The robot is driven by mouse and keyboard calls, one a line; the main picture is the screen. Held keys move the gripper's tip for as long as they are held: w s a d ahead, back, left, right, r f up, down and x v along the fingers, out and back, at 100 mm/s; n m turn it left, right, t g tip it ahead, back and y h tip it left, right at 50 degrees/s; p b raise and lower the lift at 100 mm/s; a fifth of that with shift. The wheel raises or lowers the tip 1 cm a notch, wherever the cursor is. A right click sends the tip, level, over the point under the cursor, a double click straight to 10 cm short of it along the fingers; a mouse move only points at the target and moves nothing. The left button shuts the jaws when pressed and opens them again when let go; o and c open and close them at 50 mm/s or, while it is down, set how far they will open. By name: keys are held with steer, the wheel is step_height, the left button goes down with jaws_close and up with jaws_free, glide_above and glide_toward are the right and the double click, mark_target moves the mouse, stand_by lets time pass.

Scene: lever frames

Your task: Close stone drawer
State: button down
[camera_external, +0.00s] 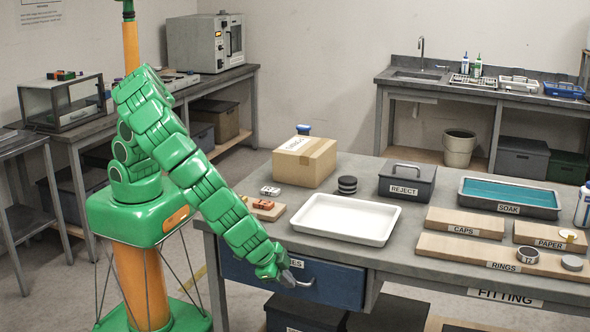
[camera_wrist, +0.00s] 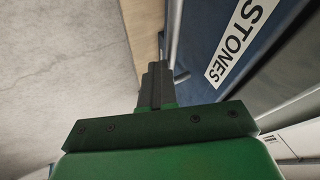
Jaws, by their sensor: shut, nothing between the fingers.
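The stone drawer (camera_external: 338,287) is the blue front under the left part of the table, with a grey handle (camera_external: 305,283). My arm covers part of its label, which reads STONES in the wrist view (camera_wrist: 238,42). The drawer front sits close under the tabletop; I cannot tell whether a small gap remains. My gripper (camera_external: 289,275) is shut and empty, at the drawer front just left of the handle. In the wrist view the closed fingers (camera_wrist: 156,82) are beside the handle (camera_wrist: 181,76); contact is unclear.
The table (camera_external: 385,258) holds a white tray (camera_external: 345,220), a cardboard box (camera_external: 304,162), a REJECT box (camera_external: 407,184) and a SOAK tray (camera_external: 510,198). Dark bins (camera_external: 305,314) stand below the drawer.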

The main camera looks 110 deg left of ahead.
steer(key=shift+a, duration=1.6)
steer(key=shift+s, duration=0.1)
steer(key=s+d+r, duration=0.3)
steer(key=d+r, duration=0.6)
